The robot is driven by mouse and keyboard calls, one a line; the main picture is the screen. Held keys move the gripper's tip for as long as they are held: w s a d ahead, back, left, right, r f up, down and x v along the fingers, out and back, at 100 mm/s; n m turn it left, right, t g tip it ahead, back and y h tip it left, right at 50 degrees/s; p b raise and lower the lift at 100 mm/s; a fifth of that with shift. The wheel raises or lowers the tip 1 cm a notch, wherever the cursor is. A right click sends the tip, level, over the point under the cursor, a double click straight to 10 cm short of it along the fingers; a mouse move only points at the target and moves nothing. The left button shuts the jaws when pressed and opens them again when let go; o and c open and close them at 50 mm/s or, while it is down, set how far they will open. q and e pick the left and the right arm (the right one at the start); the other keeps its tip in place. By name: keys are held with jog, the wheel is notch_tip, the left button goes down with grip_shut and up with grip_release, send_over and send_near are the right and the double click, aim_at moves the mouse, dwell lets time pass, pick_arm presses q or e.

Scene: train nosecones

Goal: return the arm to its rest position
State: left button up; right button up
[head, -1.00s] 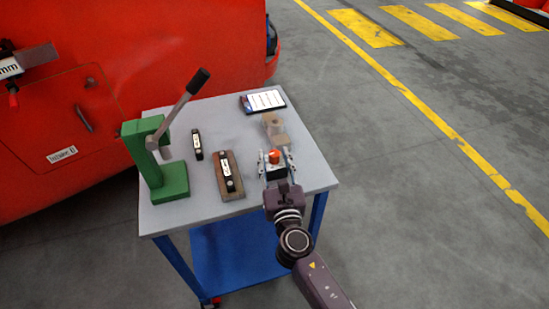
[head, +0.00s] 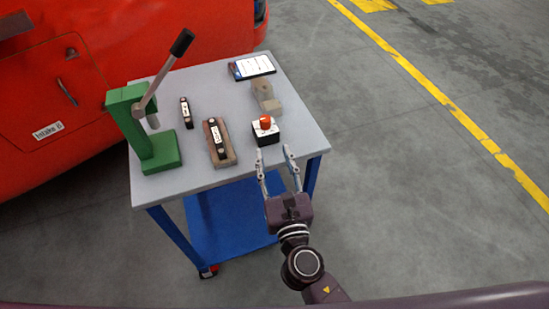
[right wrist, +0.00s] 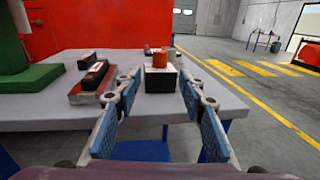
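My right gripper (head: 276,160) is open and empty at the near edge of the grey table (head: 225,92). Its two fingers also show spread in the right wrist view (right wrist: 160,100), with nothing between them. Just beyond the fingertips, apart from them, a small black and white box with a red button (head: 265,130) stands on the table; it also shows in the right wrist view (right wrist: 160,77). My left gripper is not in view.
On the table are a green lever press (head: 140,125), a brown block with a black bar (head: 219,143), a smaller black bar (head: 186,113), a beige fixture (head: 266,97) and a tablet (head: 252,66). A red train body (head: 110,60) stands behind. The floor to the right is clear.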

jog(key=shift+d, duration=0.15)
dwell(0.3)
jog(key=s+d+f+m+g+h, duration=0.3)
jog(key=d+f+m, duration=0.1)
jog(key=d+m, duration=0.65)
jog(key=s+d+f+m+g+h, duration=0.3)
jog(key=d+f+m+g+h, duration=0.15)
jog(key=d+m, duration=0.55)
jog(key=s+a+f+m+g+y, duration=0.1)
jog(key=s+f+m+g+y, duration=0.15)
jog(key=s+m, duration=0.55)
jog(key=s+a+f+m+g+y, duration=0.1)
jog(key=s+f+m+g+y, duration=0.1)
jog(key=s+m+g, duration=0.4)
jog(key=s+f+m, duration=0.1)
jog(key=s+f, duration=0.1)
jog(key=f, duration=1.2)
jog(key=s+f, duration=0.3)
jog(key=f, duration=1.1)
jog(key=s+d+f, duration=0.3)
jog(key=s+f, duration=1.2)
jog(key=s, duration=0.1)
jog(key=shift+s+g, duration=0.15)
jog(key=shift+g, duration=0.25)
